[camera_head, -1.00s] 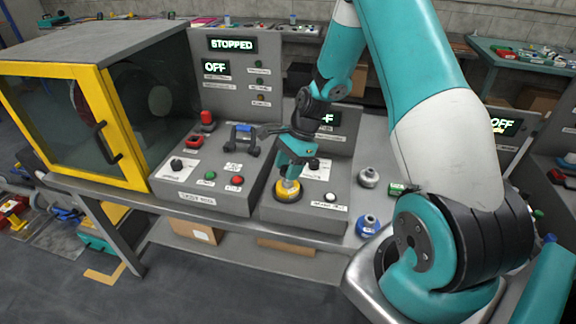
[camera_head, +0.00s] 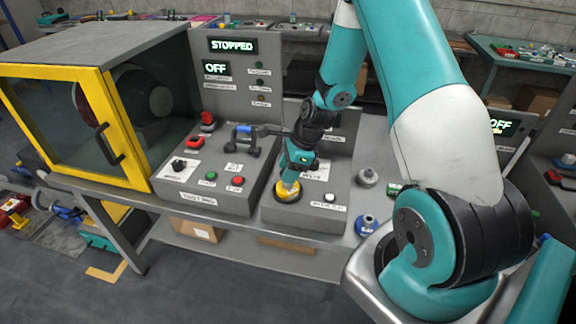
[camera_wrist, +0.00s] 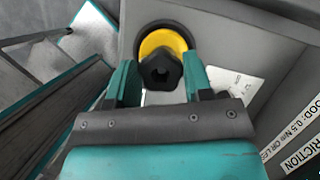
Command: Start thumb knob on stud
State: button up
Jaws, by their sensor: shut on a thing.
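The thumb knob (camera_wrist: 161,70) is black and lobed, with a dark hole in its middle, and sits between my fingertips in the wrist view. My gripper (camera_wrist: 160,82) is shut on it, one teal finger on each side. Behind the knob is a round yellow disc (camera_wrist: 153,42) with a dark rim, on a grey panel. In the head view my gripper (camera_head: 290,181) points down, somewhat tilted, at the yellow disc (camera_head: 281,189) on the sloped grey console. I see no stud; whether the knob touches the disc or a thread cannot be told.
The grey console (camera_head: 335,225) carries a white button (camera_head: 329,197) and labels. To its left is a control box with a green button (camera_head: 211,176) and a red button (camera_head: 238,181). A blue fitting (camera_head: 366,224) and a grey knob (camera_head: 367,177) stand to the right.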

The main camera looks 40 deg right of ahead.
jog(key=shift+m, duration=0.3)
jog(key=m+t+h+p, duration=0.1)
jog(key=m, duration=0.3)
jog(key=shift+a+r, duration=0.1)
jog(key=shift+m+t+h, duration=0.3)
jog(key=shift+m, duration=0.3)
jog(key=shift+m+h+p, duration=0.3)
jog(key=shift+m+p, duration=0.2)
jog(key=shift+m, duration=0.6)
jog(key=m+h, duration=0.1)
jog(key=m, duration=0.2)
jog(key=shift+t, duration=0.3)
